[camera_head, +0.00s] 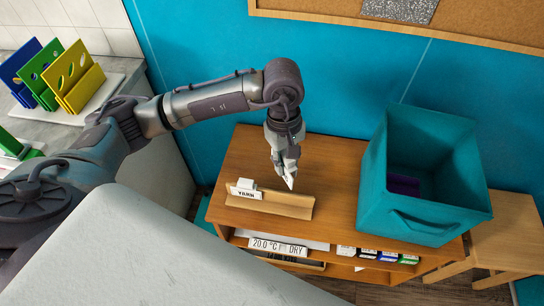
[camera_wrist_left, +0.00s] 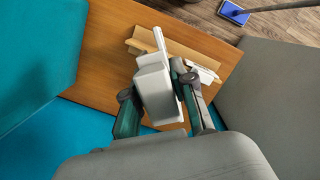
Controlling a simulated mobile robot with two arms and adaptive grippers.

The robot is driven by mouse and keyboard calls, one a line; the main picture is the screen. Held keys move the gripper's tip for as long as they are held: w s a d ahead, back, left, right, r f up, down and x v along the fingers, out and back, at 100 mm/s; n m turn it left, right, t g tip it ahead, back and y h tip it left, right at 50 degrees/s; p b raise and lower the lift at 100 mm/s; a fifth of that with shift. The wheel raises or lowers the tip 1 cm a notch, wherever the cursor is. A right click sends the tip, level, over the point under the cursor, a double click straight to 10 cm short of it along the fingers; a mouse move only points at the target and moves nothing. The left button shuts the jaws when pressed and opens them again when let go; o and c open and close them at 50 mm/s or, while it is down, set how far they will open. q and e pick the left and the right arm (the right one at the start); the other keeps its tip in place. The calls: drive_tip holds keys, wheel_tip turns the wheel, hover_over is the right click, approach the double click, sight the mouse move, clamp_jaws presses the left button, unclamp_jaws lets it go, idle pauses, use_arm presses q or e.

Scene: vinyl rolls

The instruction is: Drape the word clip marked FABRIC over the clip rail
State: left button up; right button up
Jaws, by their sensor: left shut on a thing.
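My left gripper (camera_head: 288,178) is shut on a white word clip (camera_head: 289,182), which hangs tilted above the wooden cabinet top, behind the rail. In the left wrist view the held clip (camera_wrist_left: 158,90) sits between the fingers of my left gripper (camera_wrist_left: 160,86); its word cannot be read. The clip rail (camera_head: 285,207) is a light wooden bar on the cabinet top; it also shows in the left wrist view (camera_wrist_left: 180,48). Another white clip (camera_head: 246,192), apparently marked YARN, sits over the rail's left part. The held clip looks apart from the rail. My right gripper is not in view.
A teal bin (camera_head: 411,225) stands on the cabinet top (camera_head: 330,165), right of the rail. The shelf below holds a display (camera_head: 277,249) reading 20.0 °C DRY and several small labelled items. Blue, green and yellow boards (camera_head: 75,80) stand at left. A teal wall is behind.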

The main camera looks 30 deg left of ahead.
use_arm(q)
drive_tip(key=w+d+f+n+t+b, duration=0.1)
drive_tip(key=w+d+f+n, duration=0.1)
drive_tip(key=f+n, duration=0.5)
drive_tip(key=shift+w+f+n, duration=0.25)
drive_tip(key=shift+w+n, duration=0.25)
drive_tip(key=shift+n, duration=1.1)
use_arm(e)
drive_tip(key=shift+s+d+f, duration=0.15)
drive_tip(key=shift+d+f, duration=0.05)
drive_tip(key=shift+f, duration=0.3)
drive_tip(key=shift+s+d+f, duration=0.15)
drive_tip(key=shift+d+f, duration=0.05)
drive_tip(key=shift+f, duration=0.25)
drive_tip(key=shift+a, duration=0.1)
use_arm(q)
wheel_tip(320, 180, down, 4)
drive_tip(key=b, duration=0.4)
drive_tip(key=shift+b, duration=0.35)
drive_tip(key=shift+f+b, duration=1)
drive_tip(key=shift+f, duration=0.05)
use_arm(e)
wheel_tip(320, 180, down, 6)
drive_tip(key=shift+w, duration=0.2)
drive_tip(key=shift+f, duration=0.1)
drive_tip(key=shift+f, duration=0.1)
